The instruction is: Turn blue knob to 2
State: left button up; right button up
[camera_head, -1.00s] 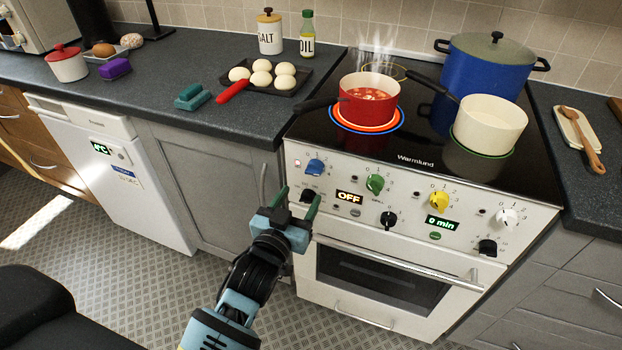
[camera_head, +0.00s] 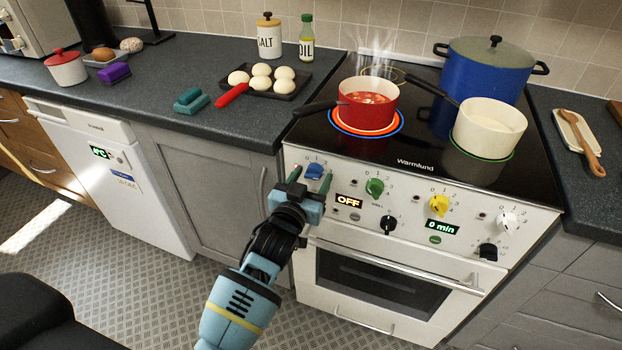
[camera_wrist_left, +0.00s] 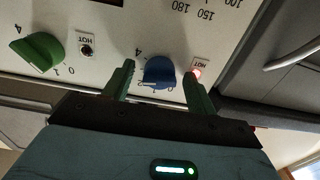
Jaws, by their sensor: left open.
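The blue knob (camera_head: 314,171) is at the left end of the stove's white control panel (camera_head: 405,225), below the red pot. Its printed scale is partly hidden, and I cannot tell which number it points to. My left gripper (camera_head: 295,177) is open in front of the panel's left end, its green fingers pointing up towards the knob. In the left wrist view the blue knob (camera_wrist_left: 158,72) appears between the two open fingers (camera_wrist_left: 160,78), with a gap on each side. My right gripper is not in view.
The green knob (camera_head: 375,187) is right of the blue one, with a black knob (camera_head: 389,224) below it. A steaming red pot (camera_head: 368,108) stands on the glowing front-left burner. The oven handle (camera_head: 400,266) juts out below the panel.

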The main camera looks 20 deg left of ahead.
pick_arm(q)
jog(key=shift+c, duration=0.4)
jog(key=c, duration=0.9)
jog(key=shift+n, duration=0.4)
jog(key=shift+r+n+p, duration=0.15)
jog(key=shift+n+p, duration=0.5)
jog(key=shift+n, duration=0.25)
jog(key=n+p, duration=0.1)
jog(key=n, duration=0.2)
jog(key=shift+n+p, duration=0.35)
jog(key=shift+n, duration=0.75)
